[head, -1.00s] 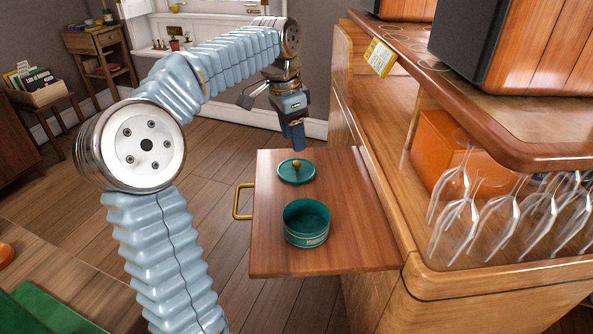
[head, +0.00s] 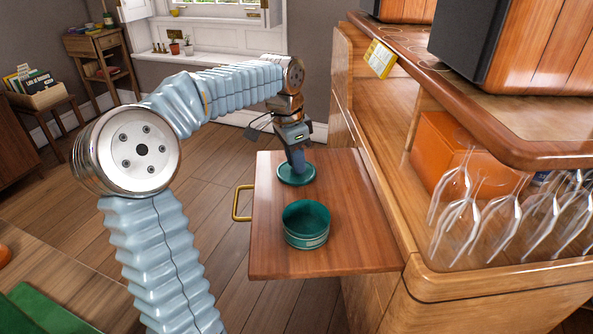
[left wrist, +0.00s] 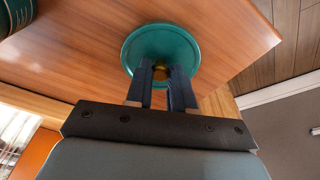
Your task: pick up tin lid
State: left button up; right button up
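The tin lid (head: 296,181) is a round teal disc lying flat on the pulled-out wooden board (head: 275,256). Its small brass knob is hidden in the head view, but the knob (left wrist: 159,71) shows in the left wrist view. My left gripper (head: 297,171) is lowered over the lid. In the left wrist view its two fingers (left wrist: 161,72) stand apart, one on each side of the knob; I cannot tell whether they touch it. The open teal tin (head: 306,237) stands on the board in front of the lid. My right gripper is not in view.
The cabinet with hanging wine glasses (head: 480,215) and an orange box (head: 440,150) rises to the right of the board. A brass handle (head: 236,203) sits on the board's left edge. The floor to the left is open.

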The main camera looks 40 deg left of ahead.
pick_arm(q)
grip_shut()
